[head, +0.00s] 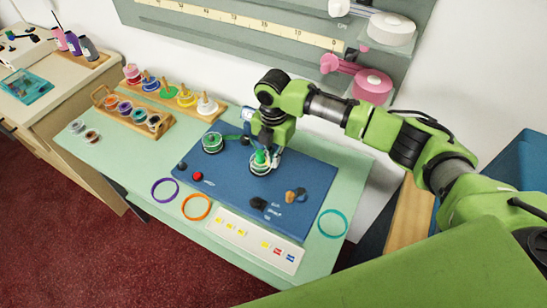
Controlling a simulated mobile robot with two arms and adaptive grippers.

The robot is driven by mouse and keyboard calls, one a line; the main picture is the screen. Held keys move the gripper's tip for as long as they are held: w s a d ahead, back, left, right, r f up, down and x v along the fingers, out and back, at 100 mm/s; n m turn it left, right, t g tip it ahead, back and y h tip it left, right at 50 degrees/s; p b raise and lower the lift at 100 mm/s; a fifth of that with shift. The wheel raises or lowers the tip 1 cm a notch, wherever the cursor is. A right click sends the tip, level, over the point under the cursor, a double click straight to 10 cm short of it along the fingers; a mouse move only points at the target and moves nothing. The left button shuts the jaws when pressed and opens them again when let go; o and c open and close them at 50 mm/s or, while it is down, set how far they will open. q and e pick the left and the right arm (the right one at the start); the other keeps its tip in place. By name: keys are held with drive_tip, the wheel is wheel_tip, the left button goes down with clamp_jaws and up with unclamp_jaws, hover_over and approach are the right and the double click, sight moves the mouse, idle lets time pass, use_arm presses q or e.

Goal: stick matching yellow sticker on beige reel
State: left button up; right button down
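My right gripper (262,150) points down over a pale-rimmed reel with a green centre (258,170) on the blue mat (230,186). The gripper hides part of this reel, and I cannot tell whether its fingers are closed on it. The rim looks whitish to beige, so I cannot be sure that it is the beige reel. A similar green-centred reel (212,143) lies to its left. A white sticker sheet (235,241) at the table's front carries several yellow stickers (231,227), plus red and blue ones. My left gripper is out of view.
Purple (153,190), orange (184,209) and teal (320,226) rings lie on the green table. Small dark and tan pieces (290,197) and a red knob (197,176) are on the mat. Wooden racks with spools (120,113) stand back left.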

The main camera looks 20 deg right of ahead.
drive_tip(key=shift+f, duration=0.1)
drive_tip(key=c, duration=2.2)
unclamp_jaws()
wheel_tip(320, 180, up, 7)
drive_tip(key=p, duration=0.7)
